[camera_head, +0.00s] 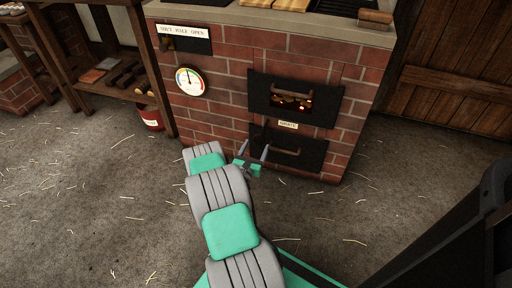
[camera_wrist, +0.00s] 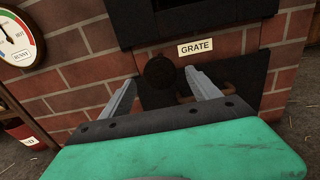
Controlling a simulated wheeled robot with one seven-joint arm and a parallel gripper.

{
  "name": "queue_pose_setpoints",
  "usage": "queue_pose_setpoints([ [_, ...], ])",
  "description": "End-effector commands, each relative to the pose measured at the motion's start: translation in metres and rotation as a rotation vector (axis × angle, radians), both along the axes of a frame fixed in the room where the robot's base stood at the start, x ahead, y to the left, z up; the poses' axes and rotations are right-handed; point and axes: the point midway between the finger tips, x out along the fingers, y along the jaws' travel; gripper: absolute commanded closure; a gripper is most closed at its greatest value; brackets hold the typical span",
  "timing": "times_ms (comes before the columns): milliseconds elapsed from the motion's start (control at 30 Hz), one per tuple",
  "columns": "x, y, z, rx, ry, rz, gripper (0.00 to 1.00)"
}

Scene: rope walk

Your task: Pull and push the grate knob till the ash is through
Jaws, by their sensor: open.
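The grate knob (camera_wrist: 160,72) is a dark round knob on the brick front, left of a small plate (camera_wrist: 196,47) reading GRATE. In the wrist view it shows between and beyond the tips of my gripper (camera_wrist: 161,77). The fingers are apart and hold nothing; I cannot tell how far the knob is from them. In the head view my gripper (camera_head: 254,150) is in front of the lower left of the brick stove (camera_head: 222,68). The embers glow in the upper opening (camera_head: 291,102). No ash can be made out.
A dark lower door (camera_head: 312,157) with a handle (camera_wrist: 185,98) sits right of the knob, close to my right finger. A round gauge (camera_head: 191,81) is on the bricks at left. A red bucket (camera_head: 151,118) stands by the wooden shelf (camera_head: 118,90). The straw-strewn floor is open.

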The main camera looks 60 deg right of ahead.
Motion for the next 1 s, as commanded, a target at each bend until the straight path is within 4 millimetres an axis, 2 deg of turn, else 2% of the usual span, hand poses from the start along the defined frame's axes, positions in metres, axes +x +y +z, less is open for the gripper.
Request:
queue_pose_setpoints([
  [67, 0.000, 0.000, -0.008, -0.002, -0.001, 0.000, 0.29],
  [167, 0.000, -0.002, -0.004, -0.001, -0.001, -0.001, 0.29],
  [267, 0.002, -0.011, -0.002, 0.000, -0.002, -0.002, 0.29],
  [500, 0.013, -0.056, -0.002, -0.003, -0.004, -0.003, 0.29],
  [633, 0.017, -0.071, -0.001, -0.001, -0.002, -0.001, 0.29],
  [933, 0.019, -0.076, 0.000, -0.001, 0.001, 0.001, 0.29],
  [1000, 0.019, -0.076, 0.000, -0.001, 0.001, 0.001, 0.35],
])
